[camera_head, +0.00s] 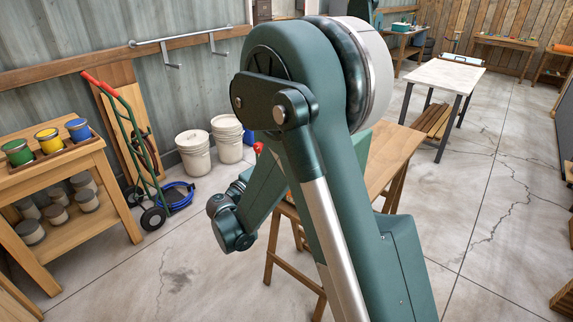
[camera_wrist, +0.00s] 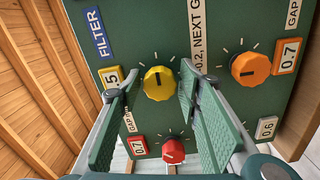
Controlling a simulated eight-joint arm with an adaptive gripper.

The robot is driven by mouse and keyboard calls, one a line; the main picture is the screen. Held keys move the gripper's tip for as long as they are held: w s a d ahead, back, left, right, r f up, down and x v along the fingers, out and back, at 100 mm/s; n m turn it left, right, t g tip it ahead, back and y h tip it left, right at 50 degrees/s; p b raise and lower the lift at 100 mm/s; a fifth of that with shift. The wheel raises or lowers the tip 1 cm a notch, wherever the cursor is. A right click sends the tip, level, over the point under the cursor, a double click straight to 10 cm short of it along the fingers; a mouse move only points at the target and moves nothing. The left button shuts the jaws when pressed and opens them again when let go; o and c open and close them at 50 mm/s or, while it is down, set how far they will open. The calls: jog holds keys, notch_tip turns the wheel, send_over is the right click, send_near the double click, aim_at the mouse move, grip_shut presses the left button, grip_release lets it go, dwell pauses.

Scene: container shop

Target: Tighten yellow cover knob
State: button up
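The yellow knob (camera_wrist: 160,83) sits on a dark green panel (camera_wrist: 140,28) in the wrist view. It is round with a ribbed edge and a dark pointer mark toward its top. My gripper (camera_wrist: 152,84) is open, with one finger on each side of the knob as seen from the wrist. The right finger's tip appears close to the knob's right edge; a gap shows on the left. I cannot tell whether the fingertips reach the knob's depth or touch it. A yellow label ending in 5 (camera_wrist: 111,77) is partly covered by the left finger.
An orange knob (camera_wrist: 250,69) with a 0.7 label is right of the yellow one, and a red knob (camera_wrist: 173,151) with a 0.7 label is below. A wooden table (camera_head: 392,160) stands behind my arm. A shelf with paint cans (camera_head: 48,140) is at left.

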jog(key=shift+o, duration=0.3)
jog(key=v, duration=1.2)
dwell(0.6)
jog(key=s+d+r+m+g+y, duration=0.1)
jog(key=s+d+r+g+y, duration=0.3)
jog(key=d, duration=0.6)
jog(key=s+d+f+m+g+y, duration=0.1)
jog(key=s+d, duration=0.4)
jog(key=d, duration=0.5)
jog(key=s+d+m+y, duration=0.3)
jog(key=s+y, duration=0.4)
jog(key=s, duration=1.7)
jog(key=shift+d+m+g+y, duration=0.2)
jog(key=shift+m+g+y, duration=0.15)
jog(key=shift+m, duration=0.55)
